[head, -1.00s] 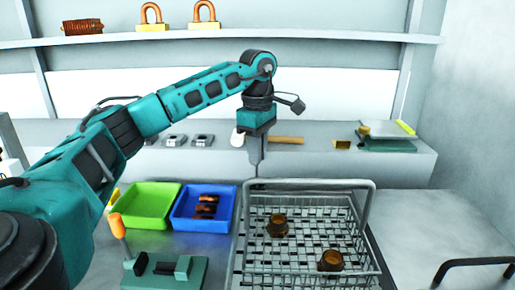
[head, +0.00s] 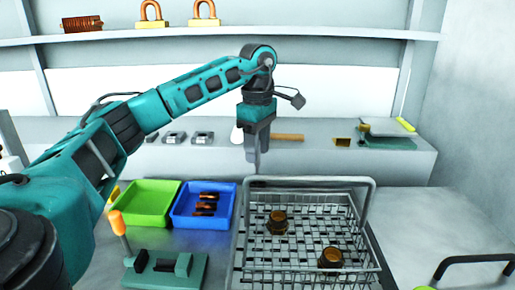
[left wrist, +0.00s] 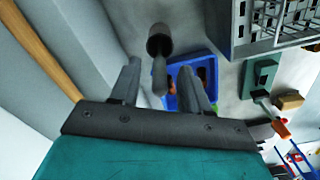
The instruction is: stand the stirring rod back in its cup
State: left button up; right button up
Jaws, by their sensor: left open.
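My left gripper (head: 256,152) hangs with its fingers downward behind the wire basket, in front of the back ledge. In the left wrist view its two fingers (left wrist: 160,68) are apart. Between them in that view shows a grey rod-like piece (left wrist: 159,78), with a dark round cup-like piece (left wrist: 159,38) at its far end. These may be the stirring rod and its cup; I cannot tell whether the rod stands in it. Neither shows clearly in the head view, where the gripper may hide them. My right gripper is not in view.
The wire basket (head: 306,182) holds two amber jars. Left of it are a blue bin (head: 180,221) with brown parts, a green bin (head: 147,204) and a green fixture (head: 192,279) beside an orange-handled tool (head: 117,222). A wooden handle (head: 287,137) lies on the ledge (head: 310,160).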

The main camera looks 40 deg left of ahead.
pick_arm(q)
notch_tip(320, 180, up, 12)
jog(key=p, duration=0.3)
jog(key=shift+r+p, duration=0.15)
jog(key=shift+p, duration=0.25)
dwell(0.6)
